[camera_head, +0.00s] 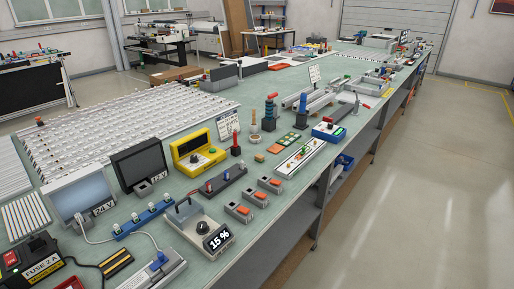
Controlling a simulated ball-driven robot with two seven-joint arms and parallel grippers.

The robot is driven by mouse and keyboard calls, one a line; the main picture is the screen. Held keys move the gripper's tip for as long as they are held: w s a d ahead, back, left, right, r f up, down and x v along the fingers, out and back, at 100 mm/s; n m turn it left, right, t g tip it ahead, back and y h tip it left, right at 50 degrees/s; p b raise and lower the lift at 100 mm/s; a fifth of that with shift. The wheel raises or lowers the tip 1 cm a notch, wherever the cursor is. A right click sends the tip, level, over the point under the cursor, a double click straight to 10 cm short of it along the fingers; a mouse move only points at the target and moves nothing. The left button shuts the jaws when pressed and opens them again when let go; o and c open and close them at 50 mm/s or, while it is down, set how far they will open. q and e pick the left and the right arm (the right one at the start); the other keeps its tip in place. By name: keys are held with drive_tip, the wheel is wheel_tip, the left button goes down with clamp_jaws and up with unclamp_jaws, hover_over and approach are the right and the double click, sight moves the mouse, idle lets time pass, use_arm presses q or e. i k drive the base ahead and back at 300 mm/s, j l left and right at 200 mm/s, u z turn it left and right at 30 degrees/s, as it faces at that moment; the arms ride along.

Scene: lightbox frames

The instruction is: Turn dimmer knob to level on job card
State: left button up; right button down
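A grey dimmer box (190,222) with a raised handle-like bar stands near the front edge of the bench. A dark round knob (204,228) sits on its top face. A black display (217,239) on its front reads "15 %". The angle of the knob is too small to tell. A white printed card (228,125) stands further back, and another upright card (314,74) stands beyond it. Their text is too small to read, and I cannot tell which is the job card. Neither of my grippers is in view.
A pale lit panel (80,197) marked "24 V" and a dark panel (140,164) stand left of the box. A blue strip (143,219) and a white-cabled socket block (158,270) lie close by. Small grey-orange switches (238,211) are to its right. Open floor lies right of the bench.

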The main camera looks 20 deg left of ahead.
sight(202, 227)
drive_tip(key=i+l+u, duration=0.15)
drive_tip(key=l+u, duration=0.25)
drive_tip(key=l, duration=0.15)
drive_tip(key=i+l+u, duration=0.1)
drive_tip(key=l+u, duration=0.75)
drive_tip(key=l, duration=0.3)
